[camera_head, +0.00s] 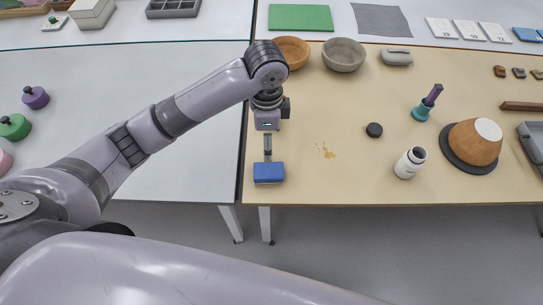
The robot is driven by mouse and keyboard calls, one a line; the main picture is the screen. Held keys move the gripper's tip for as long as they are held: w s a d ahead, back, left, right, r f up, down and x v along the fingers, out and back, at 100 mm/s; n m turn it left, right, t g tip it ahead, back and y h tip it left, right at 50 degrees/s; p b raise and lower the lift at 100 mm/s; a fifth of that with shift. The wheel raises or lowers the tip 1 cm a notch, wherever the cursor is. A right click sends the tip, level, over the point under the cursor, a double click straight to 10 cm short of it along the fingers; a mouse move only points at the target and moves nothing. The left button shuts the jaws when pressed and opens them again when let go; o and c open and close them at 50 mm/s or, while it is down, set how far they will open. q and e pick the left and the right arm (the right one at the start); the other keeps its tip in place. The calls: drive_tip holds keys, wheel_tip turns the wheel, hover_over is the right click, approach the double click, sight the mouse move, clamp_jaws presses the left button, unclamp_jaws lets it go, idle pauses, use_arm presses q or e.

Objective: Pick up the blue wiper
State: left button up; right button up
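My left arm reaches in from the left. Its gripper (267,124) is over the table just behind the blue block, at or above the handle end. Its fingertips are not clear, so I cannot tell whether they are open or touch the handle. My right gripper is not in view.
Brown crumbs (326,151), a black disc (374,130) and a white bottle (410,162) are to the right. An orange bowl (292,52) and a grey bowl (343,55) stand behind. An orange pot (474,142) sits on a dark disc.

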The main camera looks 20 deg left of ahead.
use_arm(q)
hover_over(269, 170)
drive_tip(key=f, duration=1.1)
drive_tip(key=shift+s+p, duration=0.25)
drive_tip(key=shift+p, duration=0.1)
drive_tip(key=shift+w+f+p, duration=0.15)
drive_tip(key=shift+f+p, duration=0.3)
drive_tip(key=shift+f, duration=2.5)
drive_tip(key=shift+c, duration=0.3)
drive_tip(key=c, duration=1.2)
